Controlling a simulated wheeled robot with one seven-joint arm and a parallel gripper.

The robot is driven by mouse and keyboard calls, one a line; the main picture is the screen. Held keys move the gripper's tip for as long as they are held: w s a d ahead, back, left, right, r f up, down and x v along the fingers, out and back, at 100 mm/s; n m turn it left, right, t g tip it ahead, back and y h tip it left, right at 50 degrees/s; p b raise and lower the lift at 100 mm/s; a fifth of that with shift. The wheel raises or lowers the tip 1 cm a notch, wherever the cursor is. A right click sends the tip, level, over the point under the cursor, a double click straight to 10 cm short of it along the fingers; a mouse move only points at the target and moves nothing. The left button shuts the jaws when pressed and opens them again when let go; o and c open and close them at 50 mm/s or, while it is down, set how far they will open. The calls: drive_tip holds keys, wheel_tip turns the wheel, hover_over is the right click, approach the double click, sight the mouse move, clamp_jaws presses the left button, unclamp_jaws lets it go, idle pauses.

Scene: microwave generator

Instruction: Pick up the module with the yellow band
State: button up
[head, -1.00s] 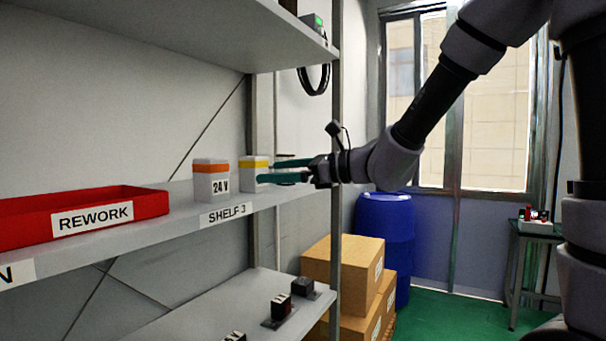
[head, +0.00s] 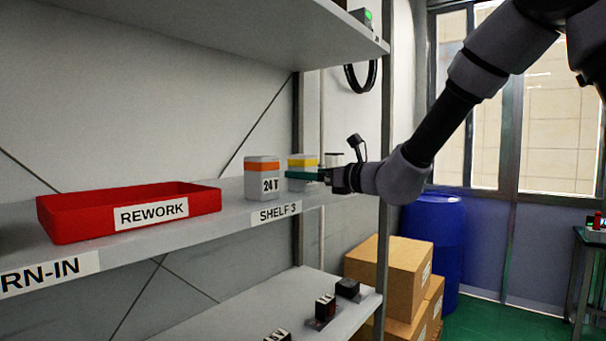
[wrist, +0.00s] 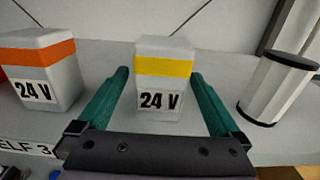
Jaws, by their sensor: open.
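The module with the yellow band (head: 302,161) is a white block labelled 24 V, standing upright on the shelf marked SHELF 3. In the wrist view the yellow-banded module (wrist: 164,80) stands between the green fingers of my gripper (wrist: 163,88), with a gap on each side. My gripper (head: 308,174) is open in the head view, level with the module at its near right side, and hides part of it. A similar module with an orange band (head: 262,178) stands to its left, also seen in the wrist view (wrist: 40,70).
A white cylinder with dark ends (wrist: 277,88) stands right of the yellow-banded module. A red REWORK tray (head: 75,220) lies left on the shelf (head: 235,222). A shelf post (head: 386,130) rises near my arm. Boxes (head: 390,265) and a blue drum (head: 433,235) stand beyond.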

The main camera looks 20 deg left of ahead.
drive_tip(key=shift+x, duration=0.85)
drive_tip(key=shift+d, duration=0.1)
clamp_jaws()
drive_tip(key=shift+r, duration=0.1)
drive_tip(key=shift+r, duration=0.1)
